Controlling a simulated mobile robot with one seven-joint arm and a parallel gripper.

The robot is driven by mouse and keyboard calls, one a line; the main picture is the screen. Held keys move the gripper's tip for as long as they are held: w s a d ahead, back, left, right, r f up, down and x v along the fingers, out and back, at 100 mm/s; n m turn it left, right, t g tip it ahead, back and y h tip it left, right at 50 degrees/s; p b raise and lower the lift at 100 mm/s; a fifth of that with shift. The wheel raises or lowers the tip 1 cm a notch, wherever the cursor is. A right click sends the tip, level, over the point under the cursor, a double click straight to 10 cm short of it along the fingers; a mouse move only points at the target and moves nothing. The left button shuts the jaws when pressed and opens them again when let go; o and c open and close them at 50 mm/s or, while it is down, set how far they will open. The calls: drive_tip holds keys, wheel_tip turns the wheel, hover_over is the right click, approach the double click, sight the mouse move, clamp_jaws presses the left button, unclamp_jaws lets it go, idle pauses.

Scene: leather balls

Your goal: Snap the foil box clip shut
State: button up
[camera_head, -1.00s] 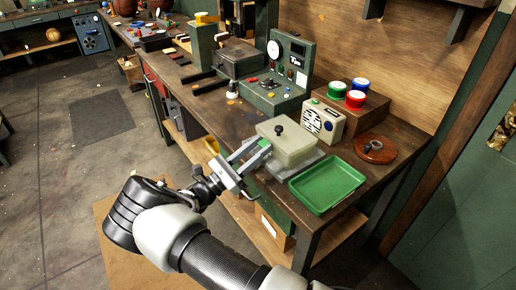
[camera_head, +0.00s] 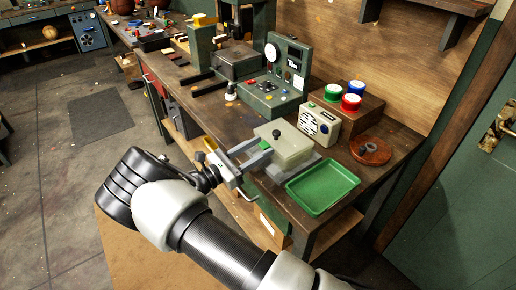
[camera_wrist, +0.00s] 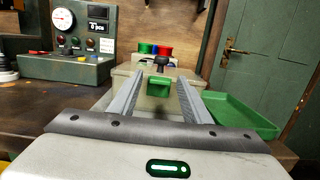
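The foil box (camera_head: 288,150) is a pale beige box with a black knob on its lid. It stands on a grey base on the bench. In the wrist view the box (camera_wrist: 128,72) is straight ahead, with a green clip (camera_wrist: 159,86) on its near face. I cannot tell whether the clip is latched. My gripper (camera_head: 262,152) is at the near side of the box. In the wrist view its two grey fingers (camera_wrist: 157,92) are apart, one on each side of the clip, with a gap to it.
A green tray (camera_head: 322,187) lies right of the box. Behind are a beige radio-like device (camera_head: 320,122), several coloured spools (camera_head: 350,103) on a brown block and a round wooden disc (camera_head: 370,151). A green gauge console (camera_head: 283,85) stands at the back left.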

drive_tip(key=b+v, duration=0.1)
drive_tip(key=v, duration=1.6)
drive_tip(key=shift+a+b, duration=0.25)
drive_tip(key=shift+b, duration=0.05)
drive_tip(key=shift+d, duration=0.1)
drive_tip(key=s+d+r+m+g+y+p, duration=0.35)
drive_tip(key=d+r+m+g+y, duration=0.25)
drive_tip(key=d+r+m+g, duration=0.75)
drive_tip(key=s+d+r+m+t+y+p, duration=0.3)
drive_tip(key=s+d+r+m+t+y, duration=0.1)
drive_tip(key=s+r, duration=0.4)
drive_tip(key=s+d+r+m+t+y+p, duration=0.3)
drive_tip(key=s+d+r+m+y, duration=0.3)
drive_tip(key=r, duration=0.5)
drive_tip(key=s+d+m+t, duration=0.1)
drive_tip(key=s+d, duration=0.1)
drive_tip(key=s, duration=0.1)
